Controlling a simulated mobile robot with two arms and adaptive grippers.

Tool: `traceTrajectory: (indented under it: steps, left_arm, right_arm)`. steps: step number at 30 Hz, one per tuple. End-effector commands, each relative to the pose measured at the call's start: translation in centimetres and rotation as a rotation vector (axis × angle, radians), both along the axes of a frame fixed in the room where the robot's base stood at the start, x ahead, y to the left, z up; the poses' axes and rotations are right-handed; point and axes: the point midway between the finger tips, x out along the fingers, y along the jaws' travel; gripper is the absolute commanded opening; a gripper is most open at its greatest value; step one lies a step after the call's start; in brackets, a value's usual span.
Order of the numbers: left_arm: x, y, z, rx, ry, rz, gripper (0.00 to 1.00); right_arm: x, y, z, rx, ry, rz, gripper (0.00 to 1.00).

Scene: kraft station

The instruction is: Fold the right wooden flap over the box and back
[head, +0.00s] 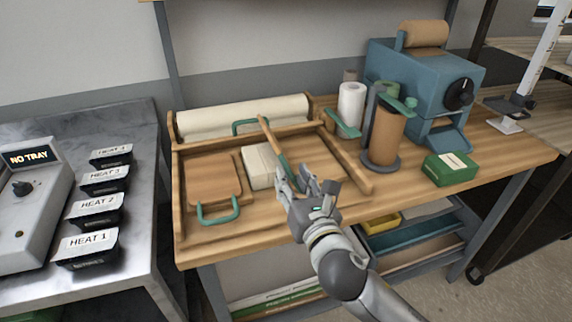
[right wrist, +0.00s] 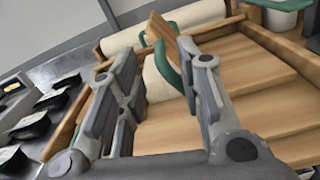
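The white box (head: 260,166) lies in the middle of the wooden folding tray (head: 250,233). The right wooden flap (head: 265,131) stands raised, nearly edge-on, along the box's right side, with its green handle (head: 283,166) at its edge. The left flap (head: 214,180) lies flat, its green handle toward the front. My right gripper (head: 306,186) is at the near end of the raised flap. In the right wrist view, its fingers (right wrist: 158,95) are apart; the flap (right wrist: 160,28) and handle (right wrist: 163,66) show beyond them, partly hidden by one finger. Contact is unclear. My left gripper is out of view.
A white roll (head: 243,117) lies behind the tray. Right of it stand a brown roll on a holder (head: 384,138), a blue machine (head: 425,85) and a green box (head: 450,168). A metal counter with black heat-labelled trays (head: 97,208) is at left.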

Motion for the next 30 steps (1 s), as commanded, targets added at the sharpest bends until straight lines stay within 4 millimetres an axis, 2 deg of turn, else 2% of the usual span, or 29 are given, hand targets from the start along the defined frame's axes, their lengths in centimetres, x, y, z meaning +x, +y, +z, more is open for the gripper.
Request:
traceTrajectory:
  steps: [3,9,21,29,30]
  left_arm:
    - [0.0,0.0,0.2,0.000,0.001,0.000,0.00]
    - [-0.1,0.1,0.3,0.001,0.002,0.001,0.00]
    - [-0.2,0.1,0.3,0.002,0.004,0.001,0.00]
    - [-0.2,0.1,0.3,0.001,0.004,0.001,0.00]
    - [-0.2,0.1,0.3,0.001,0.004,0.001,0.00]
  right_arm:
    - [2.0,0.7,0.1,0.001,0.000,-0.001,0.34]
    - [4.0,1.3,0.0,0.003,0.001,0.000,0.34]
    - [4.6,1.5,0.0,0.003,0.001,0.000,0.34]
    - [4.6,1.5,0.0,0.002,0.002,0.000,0.00]
    - [4.6,1.5,0.0,0.002,0.002,0.000,0.00]
